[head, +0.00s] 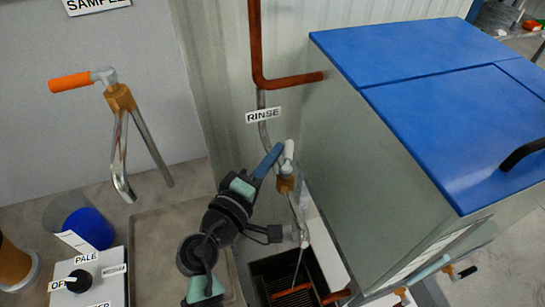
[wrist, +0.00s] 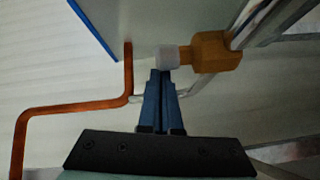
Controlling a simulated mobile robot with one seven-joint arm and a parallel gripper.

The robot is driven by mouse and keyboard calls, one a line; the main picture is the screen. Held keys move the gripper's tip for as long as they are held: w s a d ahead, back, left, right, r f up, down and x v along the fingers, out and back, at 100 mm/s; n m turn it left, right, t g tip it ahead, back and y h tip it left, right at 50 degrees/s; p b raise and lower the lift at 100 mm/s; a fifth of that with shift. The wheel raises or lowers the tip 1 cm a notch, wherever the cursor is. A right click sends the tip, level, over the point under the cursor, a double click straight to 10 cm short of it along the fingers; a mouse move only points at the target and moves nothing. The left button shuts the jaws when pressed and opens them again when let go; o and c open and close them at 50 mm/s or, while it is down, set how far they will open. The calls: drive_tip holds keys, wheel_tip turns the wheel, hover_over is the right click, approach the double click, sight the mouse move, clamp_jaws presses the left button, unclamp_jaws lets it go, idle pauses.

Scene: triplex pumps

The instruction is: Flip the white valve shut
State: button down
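The white valve handle (head: 289,150) sits on a brass valve body (head: 286,184) beside the RINSE label, above a bent metal spout. In the head view it stands upright. My gripper (head: 277,150) has its blue fingers just left of the handle. In the wrist view the white handle (wrist: 168,57) lies just beyond the fingertips, with the brass body (wrist: 215,52) to its right. My gripper (wrist: 161,72) has its fingers together with nothing visible between them. I cannot tell whether the tips touch the handle.
A blue-topped cabinet (head: 430,60) stands close on the right. An orange-handled tap (head: 70,82) is at the left. A copper pipe (head: 256,45) runs down the wall behind. A dark grated drain (head: 290,280) lies below the spout. A knob panel (head: 90,285) is at the lower left.

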sight(286, 153)
drive_tip(key=shift+d+f+m+h+b, duration=0.1)
drive_tip(key=shift+f+m+h+b, duration=0.05)
drive_tip(key=shift+m+h+b, duration=0.2)
drive_tip(key=g+h+b, duration=0.1)
drive_tip(key=m+g+h+b, duration=0.2)
drive_tip(key=shift+w+d+m, duration=0.25)
drive_tip(key=shift+w+d, duration=0.05)
drive_tip(key=shift+d, duration=0.05)
drive_tip(key=m+g+h, duration=0.1)
drive_tip(key=d+m+g+h+b, duration=0.1)
drive_tip(key=g, duration=0.1)
drive_tip(key=shift+w+m+h, duration=0.1)
drive_tip(key=shift+m+h, duration=0.2)
drive_tip(key=shift+h, duration=0.05)
drive_tip(key=shift+d, duration=0.5)
drive_tip(key=shift+w+r, duration=0.1)
drive_tip(key=shift+r, duration=0.1)
idle(0.3)
